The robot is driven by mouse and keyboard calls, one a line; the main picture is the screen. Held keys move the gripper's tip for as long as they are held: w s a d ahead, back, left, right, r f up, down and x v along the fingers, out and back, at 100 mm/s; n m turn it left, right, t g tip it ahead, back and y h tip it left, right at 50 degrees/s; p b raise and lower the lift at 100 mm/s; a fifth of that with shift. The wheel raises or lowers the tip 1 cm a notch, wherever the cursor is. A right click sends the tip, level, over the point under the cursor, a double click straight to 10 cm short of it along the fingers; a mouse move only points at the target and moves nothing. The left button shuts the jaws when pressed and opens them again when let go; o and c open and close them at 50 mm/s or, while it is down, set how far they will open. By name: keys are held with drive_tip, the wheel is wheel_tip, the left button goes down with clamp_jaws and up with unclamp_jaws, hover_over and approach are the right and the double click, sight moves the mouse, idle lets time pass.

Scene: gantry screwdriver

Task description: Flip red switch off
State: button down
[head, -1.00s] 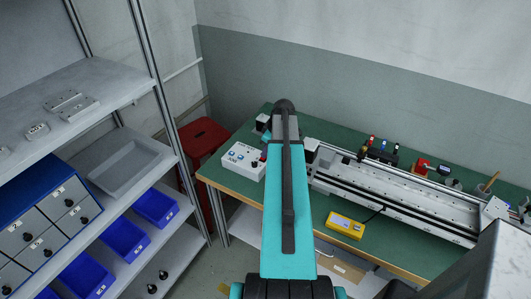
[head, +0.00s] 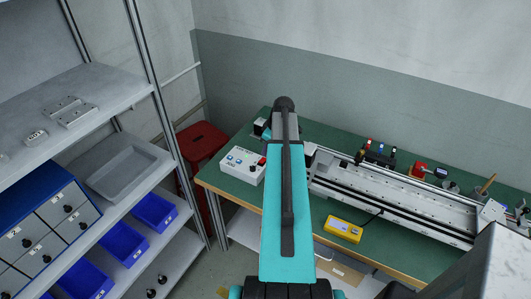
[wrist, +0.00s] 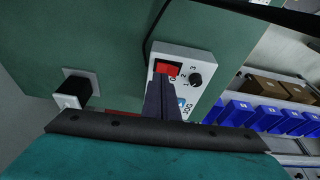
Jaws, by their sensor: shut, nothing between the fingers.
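The red switch (wrist: 167,68) sits on the face of a white control box (wrist: 184,56), beside a black knob (wrist: 196,80) with numbers around it. In the head view the same white box (head: 240,171) stands on the green table, with the red switch (head: 263,161) at its right end beside my arm. My gripper (wrist: 161,78) is shut and empty. Its dark fingertips overlap the lower edge of the switch in the wrist view; whether they touch it I cannot tell. In the head view my arm hides the gripper.
A small black and white block (wrist: 72,93) stands on the green table (wrist: 100,45) near the box. A linear gantry (head: 385,200) and a yellow device (head: 344,229) lie to the right. Shelves with blue bins (head: 155,213) stand left, a red stool (head: 200,141) behind.

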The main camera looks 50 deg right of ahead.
drive_tip(key=shift+d+r, duration=0.2)
drive_tip(key=shift+r, duration=0.6)
drive_tip(key=b+v, duration=0.3)
drive_tip(key=v, duration=0.7)
drive_tip(key=shift+d, duration=0.3)
drive_tip(key=shift+w+f+y+b, duration=0.15)
drive_tip(key=shift+y+b, duration=0.15)
drive_tip(key=shift+b, duration=0.9)
drive_tip(key=shift+b, duration=0.65)
drive_tip(key=shift+a+r+y, duration=0.1)
drive_tip(key=shift+r+y, duration=0.2)
drive_tip(key=shift+r, duration=0.1)
drive_tip(key=shift+w, duration=0.1)
drive_tip(key=shift+p+x, duration=0.95)
drive_tip(key=shift+x, duration=3.65)
drive_tip(key=shift+a+f+p, duration=0.25)
drive_tip(key=shift+f, duration=0.55)
drive_tip(key=shift+a+f+p, duration=0.2)
drive_tip(key=shift+f+p, duration=0.1)
drive_tip(key=shift+f, duration=0.45)
drive_tip(key=shift+a+f+p, duration=0.25)
drive_tip(key=shift+f, duration=0.55)
